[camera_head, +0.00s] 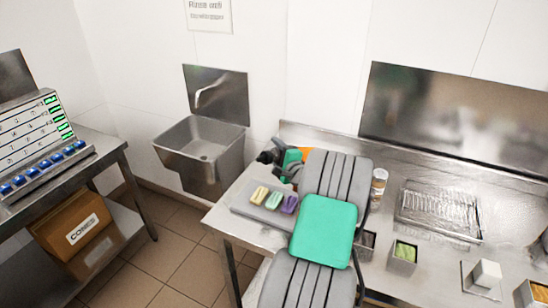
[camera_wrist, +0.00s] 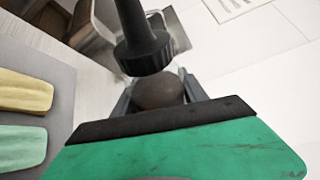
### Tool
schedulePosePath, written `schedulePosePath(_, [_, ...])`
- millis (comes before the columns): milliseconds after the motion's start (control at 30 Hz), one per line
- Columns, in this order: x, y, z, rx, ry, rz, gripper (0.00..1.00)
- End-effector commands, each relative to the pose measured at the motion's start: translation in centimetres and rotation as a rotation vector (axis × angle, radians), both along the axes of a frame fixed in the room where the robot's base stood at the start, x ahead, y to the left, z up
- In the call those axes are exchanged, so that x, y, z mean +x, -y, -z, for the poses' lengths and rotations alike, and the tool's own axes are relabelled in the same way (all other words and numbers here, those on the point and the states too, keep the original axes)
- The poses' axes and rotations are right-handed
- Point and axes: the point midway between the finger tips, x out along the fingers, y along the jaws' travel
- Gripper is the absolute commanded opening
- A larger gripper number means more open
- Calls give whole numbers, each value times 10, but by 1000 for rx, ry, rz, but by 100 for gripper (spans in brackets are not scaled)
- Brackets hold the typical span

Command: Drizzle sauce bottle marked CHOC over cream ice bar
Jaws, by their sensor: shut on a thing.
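My gripper (camera_wrist: 158,98) is shut on a brown sauce bottle (camera_wrist: 158,90) with a black cap and nozzle (camera_wrist: 144,48). No CHOC marking is readable on it. In the head view my arm hides most of the gripper and bottle; a dark part shows at the far end of the arm, beyond the bars. The cream ice bar (camera_head: 259,195) is pale yellow and lies leftmost on a grey tray (camera_head: 245,208); it also shows at the left edge of the wrist view (camera_wrist: 24,94). The nozzle appears to the right of the bar there. No sauce is visible on the bar.
A green bar (camera_head: 273,200) and a purple bar (camera_head: 289,204) lie beside the cream bar. A sink (camera_head: 200,145) is behind left.

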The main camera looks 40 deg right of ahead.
Motion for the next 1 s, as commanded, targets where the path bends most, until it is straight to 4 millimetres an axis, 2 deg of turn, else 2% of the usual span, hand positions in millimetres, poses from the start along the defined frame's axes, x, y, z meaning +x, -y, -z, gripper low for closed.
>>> schedulePosePath(33, [0, 0, 7, -26, 2, 0, 2])
schedulePosePath(200, [0, 1, 13, -115, -2, 1, 2])
schedulePosePath(967, [0, 3, 37, -484, -18, 0, 2])
schedulePosePath(1000, [0, 2, 33, -509, -19, 1, 2])
